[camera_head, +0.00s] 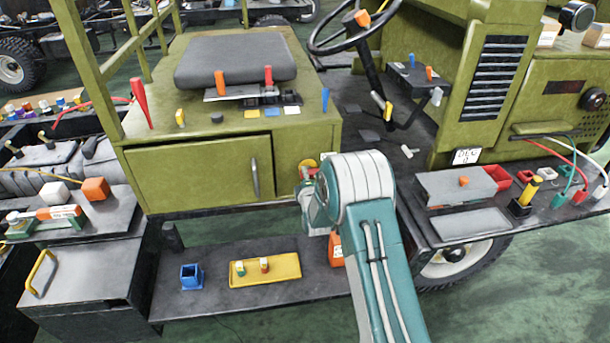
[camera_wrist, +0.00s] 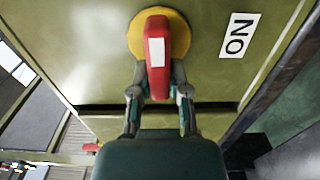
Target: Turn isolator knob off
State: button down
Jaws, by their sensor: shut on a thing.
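The isolator knob (camera_wrist: 158,50) shows in the wrist view as a red handle with a white mark, on a round yellow plate (camera_wrist: 140,38) fixed to an olive panel. My gripper (camera_wrist: 158,88) is shut on the lower end of the red handle, one finger on each side.
An olive cabinet (camera_head: 190,172) with a door handle is left of my arm. Below it a dark shelf (camera_head: 215,306) carries a yellow tray (camera_head: 285,281) and a blue cup (camera_head: 191,277). A dark side platform (camera_head: 485,236) with parts and cables is at right.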

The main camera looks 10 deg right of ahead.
jog(key=c, duration=0.6)
grip_release()
jog(key=shift+a+f, duration=0.25)
jog(key=shift+f, duration=0.05)
jog(key=shift+r, duration=0.1)
jog(key=shift+s, duration=0.2)
jog(key=s, duration=1.1)
jog(key=shift+s, duration=0.3)
jog(key=shift+a, duration=0.1)
